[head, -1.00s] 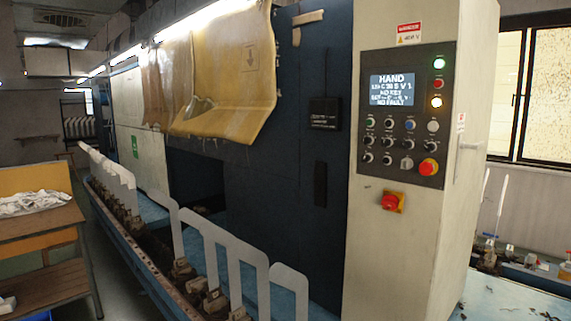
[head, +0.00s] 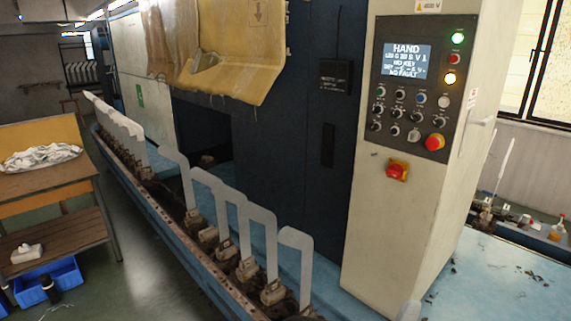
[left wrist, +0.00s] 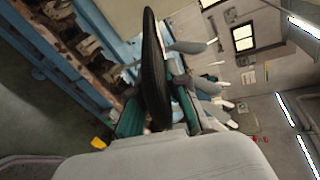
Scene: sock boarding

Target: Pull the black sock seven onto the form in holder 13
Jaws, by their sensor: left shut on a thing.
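The black sock (left wrist: 152,70) stands out long and narrow in the left wrist view. My left gripper (left wrist: 158,112) is shut on it, with a green finger on either side. Several pale flat forms (head: 297,240) stand upright in metal holders along the machine's front rail in the head view. They look bare. I cannot read which one is holder 13. Some grey forms (left wrist: 190,47) also show beyond the sock in the left wrist view, apart from it. Neither gripper shows in the head view, and my right gripper is in neither view.
The control cabinet (head: 385,220) stands right of the forms, with a lit panel. A wooden table (head: 50,190) with a pale cloth heap (head: 40,158) is at left. A blue crate (head: 45,283) sits below it. Clear floor (head: 150,270) lies between table and rail.

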